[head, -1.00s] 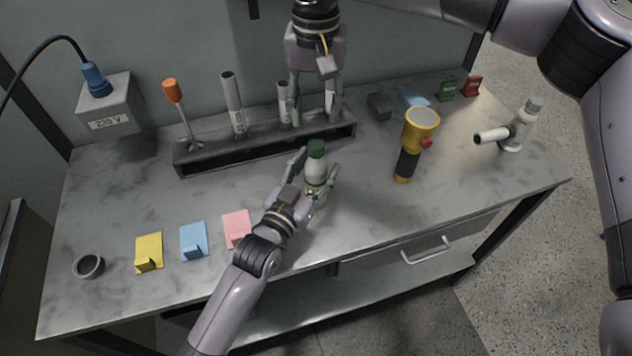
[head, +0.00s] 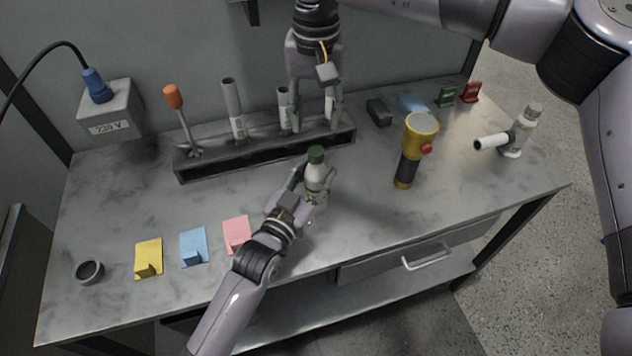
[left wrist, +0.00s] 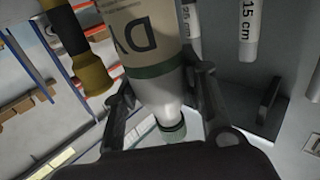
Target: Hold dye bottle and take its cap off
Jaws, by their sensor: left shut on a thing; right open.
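The dye bottle (head: 316,180) is white and translucent with a green cap (head: 316,154). It stands upright near the middle of the table. My left gripper (head: 314,186) is shut around the bottle's body from the front left. In the left wrist view the bottle (left wrist: 150,45) lies between the two fingers, with its "DY" label and green band showing, and the cap (left wrist: 172,132) is on it. My right gripper (head: 314,122) is open and empty, pointing down behind and above the bottle, in front of the rack.
A grey rack (head: 262,150) with labelled tubes and an orange-handled tool (head: 180,115) stands behind. A yellow flashlight (head: 413,150) stands to the right. Pink (head: 237,233), blue (head: 194,246) and yellow (head: 148,257) holders lie at front left.

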